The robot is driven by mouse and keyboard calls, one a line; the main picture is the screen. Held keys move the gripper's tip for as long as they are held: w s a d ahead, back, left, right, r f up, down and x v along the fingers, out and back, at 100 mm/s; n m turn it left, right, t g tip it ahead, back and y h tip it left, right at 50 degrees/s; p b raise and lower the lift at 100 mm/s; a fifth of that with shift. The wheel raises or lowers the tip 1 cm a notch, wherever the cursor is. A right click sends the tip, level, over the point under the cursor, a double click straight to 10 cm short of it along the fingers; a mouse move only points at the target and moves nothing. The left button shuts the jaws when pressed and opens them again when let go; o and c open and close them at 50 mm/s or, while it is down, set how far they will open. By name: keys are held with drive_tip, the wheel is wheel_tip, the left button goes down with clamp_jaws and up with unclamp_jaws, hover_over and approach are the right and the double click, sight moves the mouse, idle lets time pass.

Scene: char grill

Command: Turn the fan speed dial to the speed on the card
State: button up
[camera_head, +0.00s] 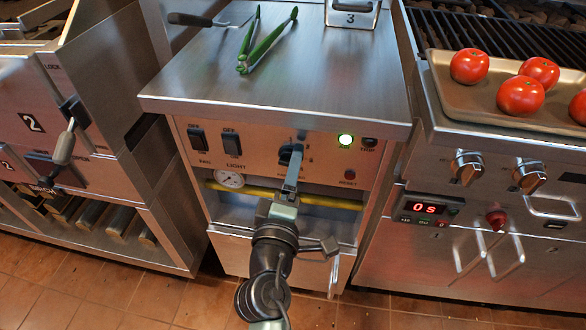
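The card in a metal holder (351,18) stands at the back of the steel counter and shows the number 3. The black fan speed dial (285,154) is on the front panel below the counter, right of the light switch. My gripper (292,172) reaches up to the dial from below, and its fingers overlap the dial's right and lower part. They cover much of the dial's marks and label, so its setting cannot be read. I cannot tell whether the fingers touch or grip the dial.
Two black rocker switches (231,143) sit left of the dial. A yellow pipe (330,202) and a gauge (230,179) are below. Green tongs (266,42) lie on the counter.

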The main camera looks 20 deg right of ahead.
drive_tip(key=shift+s, duration=0.1)
drive_tip(key=v, duration=1.3)
